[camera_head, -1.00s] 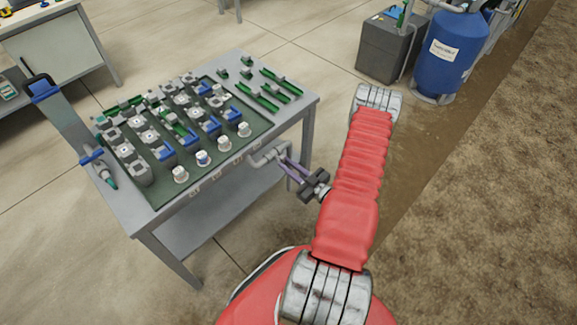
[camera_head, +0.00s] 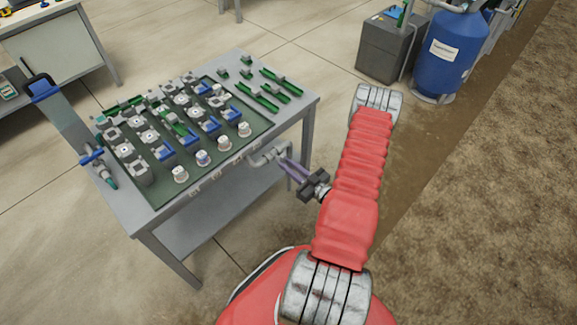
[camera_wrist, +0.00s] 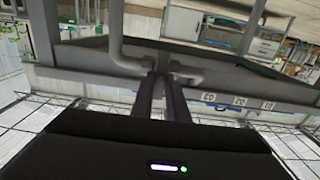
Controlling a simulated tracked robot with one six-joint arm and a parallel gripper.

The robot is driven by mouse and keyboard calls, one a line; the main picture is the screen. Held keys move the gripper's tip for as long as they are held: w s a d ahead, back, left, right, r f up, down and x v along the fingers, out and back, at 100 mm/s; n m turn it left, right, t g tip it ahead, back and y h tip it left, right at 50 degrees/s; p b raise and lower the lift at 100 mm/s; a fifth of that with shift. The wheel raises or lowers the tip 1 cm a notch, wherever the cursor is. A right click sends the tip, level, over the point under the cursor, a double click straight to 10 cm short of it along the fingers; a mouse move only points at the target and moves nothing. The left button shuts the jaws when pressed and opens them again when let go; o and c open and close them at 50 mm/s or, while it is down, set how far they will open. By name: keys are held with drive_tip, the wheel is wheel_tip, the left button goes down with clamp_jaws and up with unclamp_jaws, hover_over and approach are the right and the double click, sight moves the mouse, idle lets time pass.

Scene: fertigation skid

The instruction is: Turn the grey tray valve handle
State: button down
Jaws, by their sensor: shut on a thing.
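My gripper (camera_head: 286,163) is at the right side of the grey table, with its two fingers reaching the grey pipe fitting under the table edge. The grey tray valve (camera_head: 262,158) shows as a bent grey pipe below the tray's rim. In the wrist view, the fingers (camera_wrist: 164,80) point at the grey valve handle (camera_wrist: 182,72) and are close together on it. The fingertips hide most of the handle's gripped part. The grey pipe (camera_wrist: 117,40) also shows in the wrist view, bending beside the fingers.
The grey table (camera_head: 140,222) carries a dark green tray (camera_head: 240,98) with several blocks and white knobs. A blue tank (camera_head: 446,55) and a dark grey box (camera_head: 386,47) stand at the back right. Floor is clear between them and the table.

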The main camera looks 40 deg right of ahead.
drive_tip(key=c, duration=1.7)
unclamp_jaws()
drive_tip(key=shift+s, duration=0.1)
drive_tip(key=shift+s+d, duration=0.2)
drive_tip(key=shift+s, duration=6.6)
